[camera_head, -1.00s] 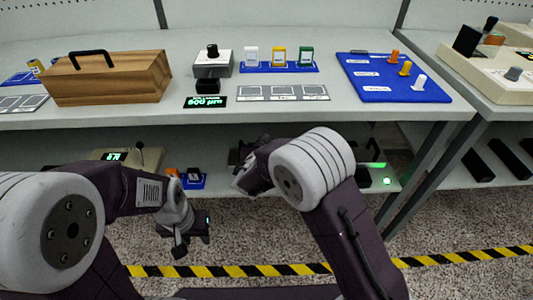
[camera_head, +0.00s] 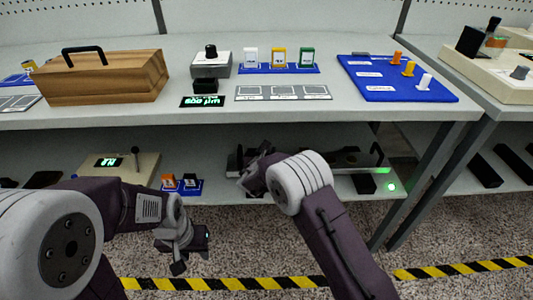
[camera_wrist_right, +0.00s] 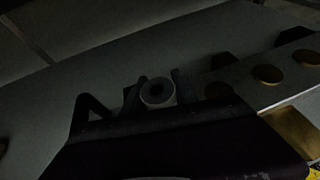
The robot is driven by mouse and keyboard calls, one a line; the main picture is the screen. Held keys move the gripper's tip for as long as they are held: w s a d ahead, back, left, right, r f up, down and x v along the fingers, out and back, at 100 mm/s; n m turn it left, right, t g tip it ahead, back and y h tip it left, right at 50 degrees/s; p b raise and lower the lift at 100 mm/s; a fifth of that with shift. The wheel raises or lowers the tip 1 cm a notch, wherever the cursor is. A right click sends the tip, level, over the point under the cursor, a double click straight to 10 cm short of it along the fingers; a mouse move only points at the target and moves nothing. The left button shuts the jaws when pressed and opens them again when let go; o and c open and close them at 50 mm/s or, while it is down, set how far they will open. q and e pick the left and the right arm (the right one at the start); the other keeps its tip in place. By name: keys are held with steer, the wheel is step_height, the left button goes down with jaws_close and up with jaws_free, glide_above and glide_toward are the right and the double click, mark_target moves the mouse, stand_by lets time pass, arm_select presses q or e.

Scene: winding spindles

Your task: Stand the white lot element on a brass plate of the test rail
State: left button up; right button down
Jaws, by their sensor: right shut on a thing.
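In the right wrist view my right gripper (camera_wrist_right: 160,86) is shut on a pale round element (camera_wrist_right: 157,92) with a dark centre hole, seen end-on. It looks like the white lot element, but the picture is very dark. The test rail, a grey bar (camera_wrist_right: 243,87), runs to the right of it with round brass plates (camera_wrist_right: 267,74); the held element appears left of these. In the head view the right gripper (camera_head: 246,182) reaches onto the lower shelf, its tips hard to see, by the dark rail (camera_head: 345,159). My left gripper (camera_head: 184,250) hangs before the shelf, its jaws unclear.
The upper table edge (camera_head: 300,113) overhangs the lower shelf. A beige device (camera_head: 118,168) and a small blue tray (camera_head: 192,189) stand left on the shelf. A green lamp (camera_head: 391,187) glows at the right. A wooden box (camera_head: 110,80) and blue board (camera_head: 375,90) are above.

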steer(key=shift+f, duration=0.1)
steer(key=c, duration=1)
jaws_free()
steer(key=shift+r, duration=0.25)
steer(key=p+v, duration=0.3)
steer(key=v, duration=0.9)
steer(key=shift+f, duration=0.1)
